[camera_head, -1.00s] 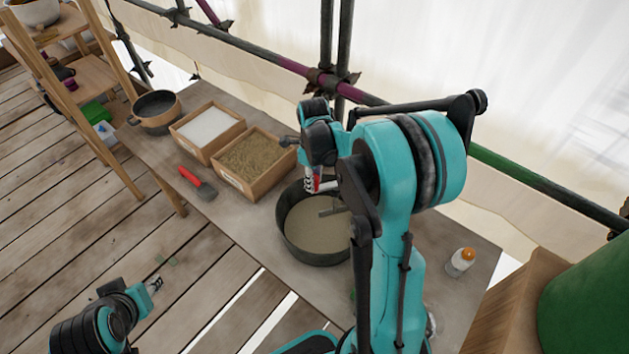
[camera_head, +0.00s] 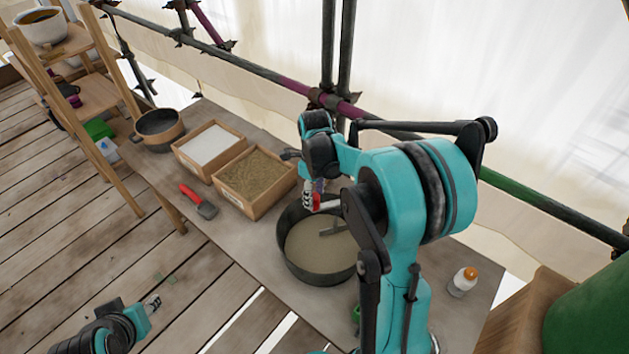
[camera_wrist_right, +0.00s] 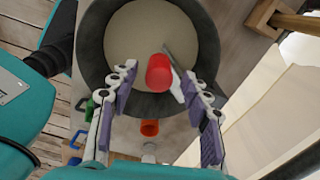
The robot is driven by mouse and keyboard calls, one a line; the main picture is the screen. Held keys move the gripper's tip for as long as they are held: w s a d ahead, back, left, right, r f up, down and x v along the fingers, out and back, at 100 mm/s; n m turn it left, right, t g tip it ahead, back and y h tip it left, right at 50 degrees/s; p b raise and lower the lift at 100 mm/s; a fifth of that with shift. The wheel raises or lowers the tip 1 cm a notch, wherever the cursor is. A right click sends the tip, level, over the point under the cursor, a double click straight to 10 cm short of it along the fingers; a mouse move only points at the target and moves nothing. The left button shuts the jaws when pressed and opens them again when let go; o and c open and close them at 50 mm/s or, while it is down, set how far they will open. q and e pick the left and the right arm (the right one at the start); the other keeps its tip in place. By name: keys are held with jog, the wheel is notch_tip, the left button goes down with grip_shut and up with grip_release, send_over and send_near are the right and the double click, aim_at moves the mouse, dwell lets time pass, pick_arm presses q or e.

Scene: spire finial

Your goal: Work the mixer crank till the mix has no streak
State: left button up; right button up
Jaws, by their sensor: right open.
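The dark round mixer tub (camera_head: 312,275) stands on the bench, holding a beige mix (camera_head: 312,246) whose visible surface looks even. A grey paddle (camera_head: 337,230) sits in it. The crank's red grip (camera_head: 325,202) is above the tub's far side; in the right wrist view the red grip (camera_wrist_right: 158,73) stands between my open fingertips, with space visible on both sides. My right gripper (camera_head: 312,197) is over the tub, partly hidden by its own arm. My left gripper (camera_head: 153,303) is low at the left, over the plank floor, away from the tub; its jaws are too small to read.
A sand-filled wooden box (camera_head: 252,178), a box of white powder (camera_head: 208,146) and a dark pot (camera_head: 159,129) line the bench to the left. A red-handled trowel (camera_head: 197,199) lies in front. An orange-capped bottle (camera_head: 463,281) stands right. Scaffold tubes (camera_head: 270,75) run behind.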

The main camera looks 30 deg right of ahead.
notch_tip(320, 180, up, 10)
dwell(0.3)
jog(key=shift+f, duration=0.1)
dwell(0.6)
